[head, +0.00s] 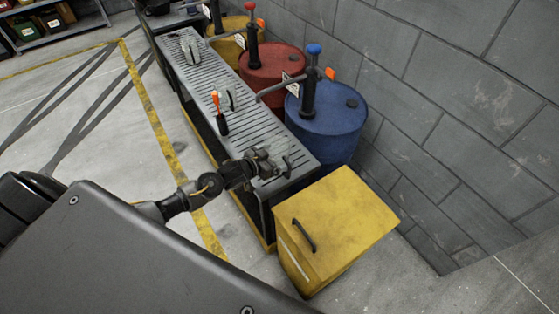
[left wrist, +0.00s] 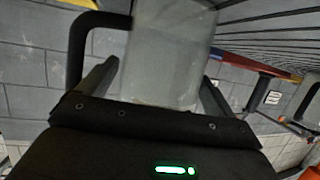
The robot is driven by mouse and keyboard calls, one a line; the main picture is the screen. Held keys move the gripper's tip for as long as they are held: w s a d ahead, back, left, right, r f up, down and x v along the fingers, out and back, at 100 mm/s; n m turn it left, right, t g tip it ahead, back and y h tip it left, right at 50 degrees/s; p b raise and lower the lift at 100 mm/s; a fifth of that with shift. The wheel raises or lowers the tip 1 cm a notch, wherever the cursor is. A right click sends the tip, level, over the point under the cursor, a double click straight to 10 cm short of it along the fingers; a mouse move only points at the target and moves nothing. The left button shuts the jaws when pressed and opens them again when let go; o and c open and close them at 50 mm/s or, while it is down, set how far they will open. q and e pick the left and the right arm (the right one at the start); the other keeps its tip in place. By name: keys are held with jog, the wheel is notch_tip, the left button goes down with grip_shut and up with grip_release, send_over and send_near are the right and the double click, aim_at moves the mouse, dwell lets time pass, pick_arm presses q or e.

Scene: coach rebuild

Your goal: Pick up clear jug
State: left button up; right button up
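The clear jug (left wrist: 172,55) is a pale see-through vessel with a black handle (left wrist: 82,42). In the left wrist view it stands between the fingers of my left gripper (left wrist: 160,80), with a thin gap at the left finger. No firm grip shows. In the head view my left gripper (head: 264,165) is at the near end of the grated bench, where it hides most of the jug. The jug's dark handle (head: 287,163) shows just beyond the fingers. My right gripper is in neither view.
The slatted bench (head: 236,118) holds an orange-handled tool (head: 218,112) and a grey object (head: 190,50). Blue (head: 325,130), red (head: 272,75) and yellow (head: 232,45) drums with pumps stand behind it, against the block wall. A yellow lidded box (head: 335,228) stands at its near end.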

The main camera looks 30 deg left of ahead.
pick_arm(q)
jog(key=c, duration=0.7)
jog(key=shift+c, duration=0.5)
jog(key=shift+r, duration=0.1)
